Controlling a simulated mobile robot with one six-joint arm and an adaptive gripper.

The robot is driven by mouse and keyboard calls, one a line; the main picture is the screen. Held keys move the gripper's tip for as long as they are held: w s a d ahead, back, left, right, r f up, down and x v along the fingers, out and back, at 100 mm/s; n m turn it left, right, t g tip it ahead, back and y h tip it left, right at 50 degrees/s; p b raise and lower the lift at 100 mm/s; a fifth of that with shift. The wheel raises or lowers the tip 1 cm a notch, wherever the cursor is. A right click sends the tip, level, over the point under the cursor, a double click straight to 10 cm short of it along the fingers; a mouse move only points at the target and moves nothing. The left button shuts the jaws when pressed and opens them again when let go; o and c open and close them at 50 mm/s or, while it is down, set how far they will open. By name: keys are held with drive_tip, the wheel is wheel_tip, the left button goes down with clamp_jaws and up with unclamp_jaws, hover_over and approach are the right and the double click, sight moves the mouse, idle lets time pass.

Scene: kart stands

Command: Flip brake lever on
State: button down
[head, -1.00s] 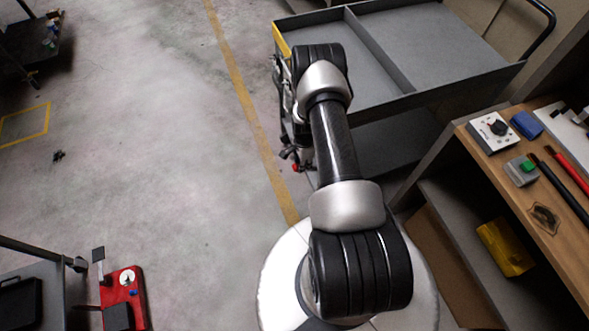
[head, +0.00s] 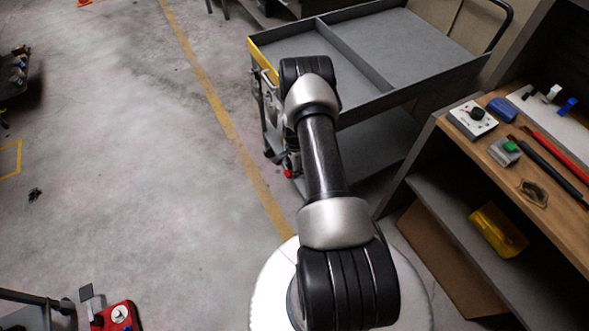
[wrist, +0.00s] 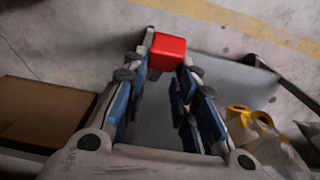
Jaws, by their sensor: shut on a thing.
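The brake lever is a small red block (wrist: 168,52) at the top middle of the wrist view. It also shows as a small red spot (head: 288,173) low at the near left corner of the grey cart (head: 355,112) in the head view. My gripper (wrist: 166,66) reaches the lever from below in the wrist view, with its blue-padded fingers on both sides of it. The fingertips are shut on the lever. In the head view my gripper (head: 282,160) hangs low beside the cart's left end, mostly hidden. The caster under the lever is hidden.
A wooden workbench (head: 490,148) with a dial box (head: 472,120) and tools stands right of the cart. A yellow bin (head: 498,230) lies on its lower shelf. Open grey floor with a yellow line (head: 214,105) lies to the left.

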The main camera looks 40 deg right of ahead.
drive_tip(key=shift+s+d, duration=0.1)
drive_tip(key=shift+d, duration=0.05)
drive_tip(key=c, duration=1.6)
unclamp_jaws()
drive_tip(key=shift+f, duration=0.1)
drive_tip(key=o, duration=0.3)
